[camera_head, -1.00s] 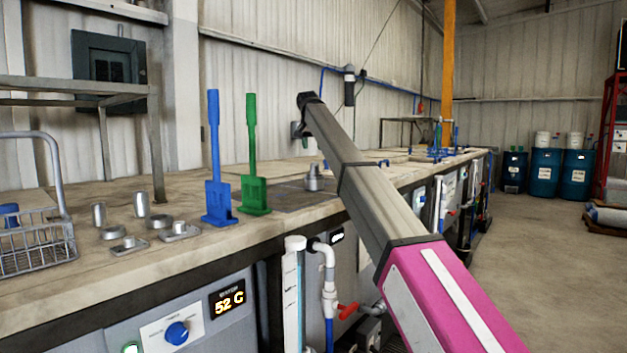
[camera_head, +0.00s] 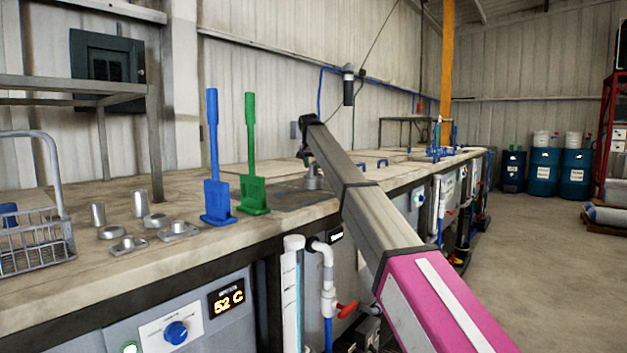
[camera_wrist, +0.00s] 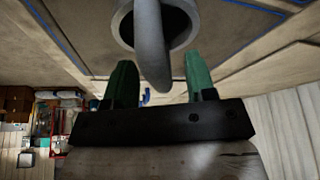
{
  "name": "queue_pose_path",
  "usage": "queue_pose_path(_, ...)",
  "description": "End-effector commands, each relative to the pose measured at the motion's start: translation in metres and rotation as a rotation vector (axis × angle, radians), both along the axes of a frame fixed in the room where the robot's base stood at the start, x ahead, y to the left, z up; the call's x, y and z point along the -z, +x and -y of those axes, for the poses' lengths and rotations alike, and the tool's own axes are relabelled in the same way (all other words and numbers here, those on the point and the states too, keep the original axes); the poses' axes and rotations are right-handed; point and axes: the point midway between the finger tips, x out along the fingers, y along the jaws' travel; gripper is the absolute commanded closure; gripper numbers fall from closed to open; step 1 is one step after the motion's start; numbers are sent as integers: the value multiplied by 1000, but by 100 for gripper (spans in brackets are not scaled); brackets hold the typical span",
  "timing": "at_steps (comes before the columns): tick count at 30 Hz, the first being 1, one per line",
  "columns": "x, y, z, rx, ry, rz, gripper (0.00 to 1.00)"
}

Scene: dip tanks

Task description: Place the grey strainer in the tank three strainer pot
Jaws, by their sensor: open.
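In the wrist view a grey rounded, elongated piece (camera_wrist: 152,45), seemingly the grey strainer's handle, rises from a round grey pot with a dark opening (camera_wrist: 126,28). My gripper (camera_wrist: 161,75) is open, its two green fingers on either side of the piece's near end, with gaps showing. In the head view a small grey pot-like piece (camera_head: 312,182) stands on the bench just below my gripper (camera_head: 304,158), which is small and dark there. Whether it is the tank three pot, I cannot tell.
A blue paddle-like tool (camera_head: 216,190) and a green one (camera_head: 253,185) stand upright on the bench (camera_head: 120,280), left of my arm. Several small metal parts (camera_head: 97,214) and a wire basket (camera_head: 35,245) are further left. Pipes (camera_head: 327,270) run along the bench front.

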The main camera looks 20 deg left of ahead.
Motion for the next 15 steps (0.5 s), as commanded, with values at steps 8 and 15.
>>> queue_pose_path(8, 0, 0, 0, 0, 0, 0, 100)
queue_pose_path(15, -2, 0, 0, 0, 0, 0, 100)
